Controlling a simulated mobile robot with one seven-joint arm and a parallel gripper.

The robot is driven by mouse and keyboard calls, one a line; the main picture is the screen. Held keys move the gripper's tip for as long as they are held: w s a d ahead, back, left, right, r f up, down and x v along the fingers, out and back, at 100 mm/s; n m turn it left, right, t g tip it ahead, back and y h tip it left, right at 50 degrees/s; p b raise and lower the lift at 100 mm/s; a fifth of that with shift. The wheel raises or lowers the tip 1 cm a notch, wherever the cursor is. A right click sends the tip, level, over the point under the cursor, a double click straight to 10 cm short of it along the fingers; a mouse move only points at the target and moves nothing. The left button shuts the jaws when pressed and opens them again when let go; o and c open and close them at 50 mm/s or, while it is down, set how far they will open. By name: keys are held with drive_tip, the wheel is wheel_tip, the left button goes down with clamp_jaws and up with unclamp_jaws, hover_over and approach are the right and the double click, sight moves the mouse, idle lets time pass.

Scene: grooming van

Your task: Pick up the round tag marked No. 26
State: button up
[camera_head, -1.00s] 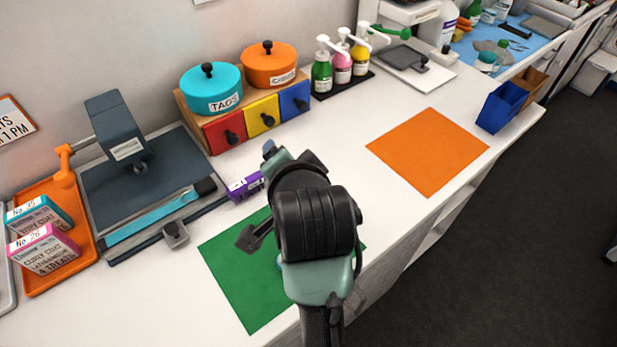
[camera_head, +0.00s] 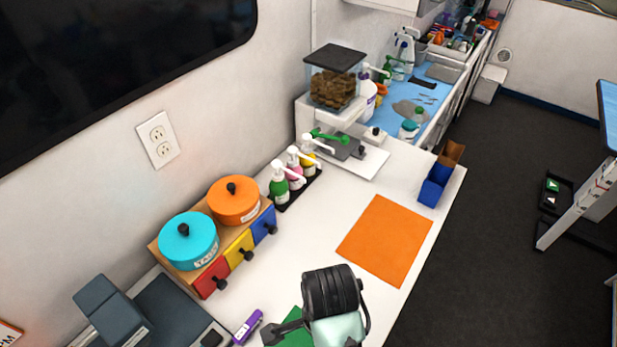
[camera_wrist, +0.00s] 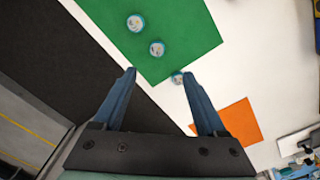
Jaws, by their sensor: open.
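In the wrist view, three small round tags with teal rims and pale tops show: one (camera_wrist: 136,22) and a second (camera_wrist: 157,48) on the green mat (camera_wrist: 185,18), and a third (camera_wrist: 177,78) at or just past the mat's edge. Their markings are too small to read, so I cannot tell which is No. 26. My gripper (camera_wrist: 159,73) is open and empty above the counter, with the third tag appearing between its fingers, close to the right fingertip. In the head view my arm hides most of the green mat, and no tag is visible.
An orange mat (camera_head: 385,240) lies on the white counter. A teal pot (camera_head: 189,243) and an orange pot (camera_head: 233,203) stand on a box with coloured drawers. Pump bottles (camera_head: 279,185), a purple item (camera_head: 247,327) and a blue bin (camera_head: 434,187) are nearby. Counter space between the drawers and orange mat is clear.

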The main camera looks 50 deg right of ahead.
drive_tip(key=f, duration=0.6)
drive_tip(key=shift+s+f, duration=0.2)
drive_tip(key=shift+f, duration=0.05)
drive_tip(key=shift+s+a+f+p, duration=0.15)
drive_tip(key=shift+f+p, duration=0.25)
drive_tip(key=shift+f, duration=0.15)
wheel_tip(320, 180, down, 4)
drive_tip(key=shift+a+f+p, duration=0.1)
drive_tip(key=shift+p, duration=0.25)
clamp_jaws()
